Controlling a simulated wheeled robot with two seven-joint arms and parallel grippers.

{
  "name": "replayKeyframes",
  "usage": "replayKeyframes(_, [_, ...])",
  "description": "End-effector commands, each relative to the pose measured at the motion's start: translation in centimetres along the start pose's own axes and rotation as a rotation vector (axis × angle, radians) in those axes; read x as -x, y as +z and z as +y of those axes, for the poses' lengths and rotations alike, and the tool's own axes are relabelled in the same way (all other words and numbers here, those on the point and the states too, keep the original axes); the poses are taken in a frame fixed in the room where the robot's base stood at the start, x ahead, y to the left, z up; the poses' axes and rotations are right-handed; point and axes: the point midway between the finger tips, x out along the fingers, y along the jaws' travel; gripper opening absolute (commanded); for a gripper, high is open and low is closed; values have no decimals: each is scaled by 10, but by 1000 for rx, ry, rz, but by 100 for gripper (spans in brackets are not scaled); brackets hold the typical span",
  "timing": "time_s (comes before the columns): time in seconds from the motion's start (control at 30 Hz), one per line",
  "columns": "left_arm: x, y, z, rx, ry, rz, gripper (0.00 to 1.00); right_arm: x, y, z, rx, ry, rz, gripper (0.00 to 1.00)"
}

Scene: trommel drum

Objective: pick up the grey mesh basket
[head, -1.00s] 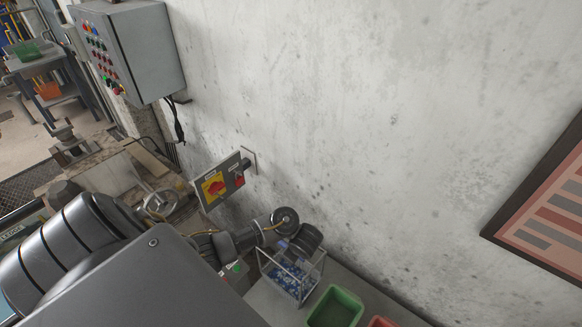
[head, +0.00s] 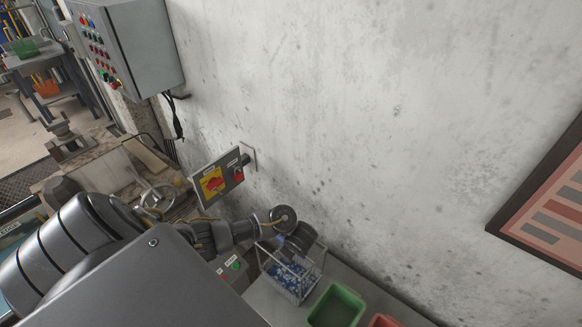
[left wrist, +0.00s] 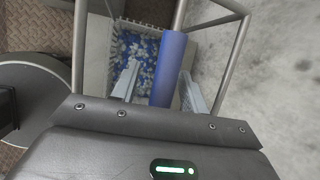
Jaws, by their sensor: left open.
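The grey mesh basket (head: 311,284), holding blue and white pieces, stands on a grey bench top by the wall in the head view. In the left wrist view its wall (left wrist: 97,45) and contents show below a blue bar-shaped handle (left wrist: 171,65), with grey frame rods on either side. My left gripper (head: 290,256) is over the basket. In the wrist view its fingers (left wrist: 158,82) are open, one on each side of the blue handle. I cannot tell whether they touch it. My right gripper is not in view.
A green bin (head: 337,307) and a red bin (head: 383,321) stand right of the basket. The wall (head: 350,130) rises close behind. A red-and-yellow switch panel (head: 216,178) juts from the wall at left, and a green-button box (head: 232,264) is beside the basket.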

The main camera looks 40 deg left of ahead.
Motion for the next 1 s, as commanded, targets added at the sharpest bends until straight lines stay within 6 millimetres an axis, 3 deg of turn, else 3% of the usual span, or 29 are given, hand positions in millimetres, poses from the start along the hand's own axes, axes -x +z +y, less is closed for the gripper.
replayKeyframes(0.37, [-2, 0, 0, 0, 0, 0, 44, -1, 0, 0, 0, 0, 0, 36])
replayKeyframes(0.7, [-2, -1, 0, 0, 0, 0, 2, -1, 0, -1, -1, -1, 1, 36])
replayKeyframes(1.0, [-1, 0, 0, 1, -1, 0, 0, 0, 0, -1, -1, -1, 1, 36])
